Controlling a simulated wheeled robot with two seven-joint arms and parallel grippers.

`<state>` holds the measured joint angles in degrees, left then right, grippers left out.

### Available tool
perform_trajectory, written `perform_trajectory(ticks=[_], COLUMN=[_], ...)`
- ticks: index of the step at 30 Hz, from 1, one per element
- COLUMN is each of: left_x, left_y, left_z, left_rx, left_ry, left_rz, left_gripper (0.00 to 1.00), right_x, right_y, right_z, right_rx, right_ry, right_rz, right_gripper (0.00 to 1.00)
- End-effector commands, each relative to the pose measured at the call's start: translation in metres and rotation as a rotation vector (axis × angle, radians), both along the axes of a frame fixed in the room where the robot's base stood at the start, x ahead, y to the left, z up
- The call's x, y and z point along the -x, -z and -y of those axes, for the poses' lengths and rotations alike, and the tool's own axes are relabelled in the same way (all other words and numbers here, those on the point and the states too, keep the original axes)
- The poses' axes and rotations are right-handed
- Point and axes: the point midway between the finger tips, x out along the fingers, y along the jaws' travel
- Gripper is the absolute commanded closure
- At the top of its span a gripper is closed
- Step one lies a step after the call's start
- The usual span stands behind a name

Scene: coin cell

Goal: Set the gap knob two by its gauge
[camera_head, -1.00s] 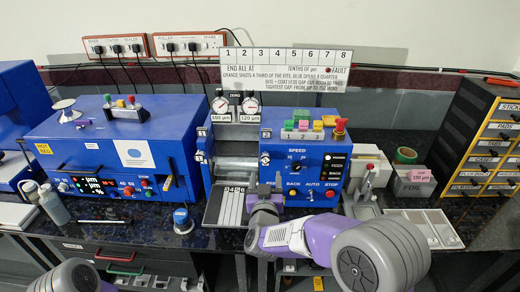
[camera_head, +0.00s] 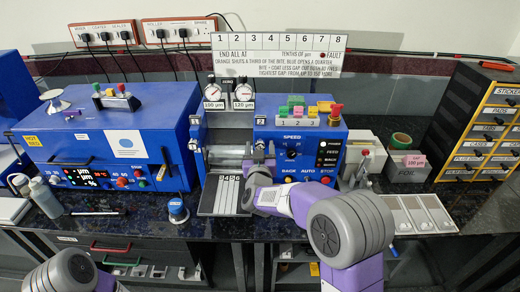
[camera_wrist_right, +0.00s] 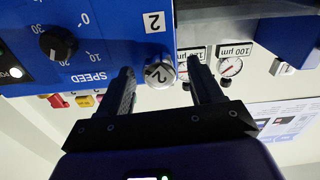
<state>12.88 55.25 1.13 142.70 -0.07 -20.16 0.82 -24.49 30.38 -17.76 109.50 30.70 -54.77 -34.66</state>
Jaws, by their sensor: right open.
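Gap knob two (camera_wrist_right: 158,73) is a small silver knob marked 2 on the blue roller machine. In the right wrist view it shows between the two open fingers of my right gripper (camera_wrist_right: 164,82), with visible space on both sides. Two round dial gauges stand above the rollers; the right one (camera_head: 243,91) is labelled 120 µm, the left one (camera_head: 213,91) 100 µm. Their needles are too small to read. My left gripper is out of view.
The speed dial (camera_head: 292,154) and coloured buttons are right of my right gripper. Coloured blocks and a red stop knob (camera_head: 336,109) sit on top of the machine. A sign (camera_head: 277,62) stands behind. The striped plate (camera_head: 225,196) lies below the rollers.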

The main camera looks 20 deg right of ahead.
Motion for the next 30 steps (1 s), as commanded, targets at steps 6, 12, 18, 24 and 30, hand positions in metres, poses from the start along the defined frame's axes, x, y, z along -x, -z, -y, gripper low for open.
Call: perform_trajectory(ticks=[6, 12, 18, 24, 30], left_x=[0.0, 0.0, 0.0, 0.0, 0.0], left_y=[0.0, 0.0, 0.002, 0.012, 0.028], left_z=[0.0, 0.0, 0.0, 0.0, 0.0], left_rx=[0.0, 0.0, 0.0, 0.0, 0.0], left_ry=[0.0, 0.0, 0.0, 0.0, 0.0], left_rz=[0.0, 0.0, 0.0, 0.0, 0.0], left_gripper=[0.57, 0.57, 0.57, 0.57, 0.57], right_x=[0.0, 0.0, 0.0, 0.0, 0.0], right_y=[0.0, 0.0, 0.0, 0.001, 0.002], right_z=[0.0, 0.0, 0.0, 0.0, 0.001], right_rx=[-0.001, -0.001, -0.016, -0.092, -0.23], right_ry=[0.0, 0.0, 0.001, 0.001, 0.001], right_rz=[0.0, 0.0, 0.006, 0.028, 0.069], right_gripper=[0.61, 0.91, 0.91, 0.91, 0.91])
